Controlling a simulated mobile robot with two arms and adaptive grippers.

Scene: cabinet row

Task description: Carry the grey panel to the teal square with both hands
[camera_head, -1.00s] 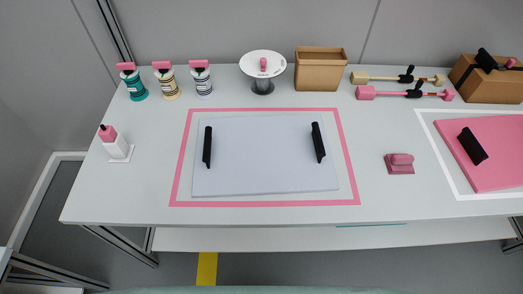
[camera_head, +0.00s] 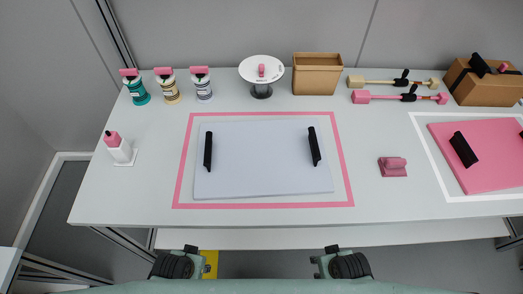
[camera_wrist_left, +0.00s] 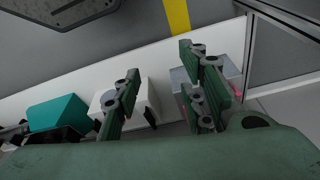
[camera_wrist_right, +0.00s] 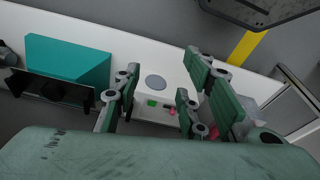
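The grey panel (camera_head: 262,160) lies flat on the white table inside a pink square outline (camera_head: 262,205) in the head view. It has a black handle at its left (camera_head: 208,150) and another at its right (camera_head: 314,146). I see no teal square outline on the table. My left gripper (camera_wrist_left: 160,87) is open and empty, its green fingers apart in the left wrist view. My right gripper (camera_wrist_right: 162,90) is also open and empty in the right wrist view. Both arms show at the bottom edge of the head view, in front of the table and away from the panel.
Bottles, a round stand (camera_head: 262,70), a brown bin (camera_head: 317,75) and mallet-like tools (camera_head: 398,97) line the back. A pink block (camera_head: 393,167) and pink panel (camera_head: 480,152) are at the right. A teal box-like thing (camera_wrist_right: 68,62) shows in both wrist views.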

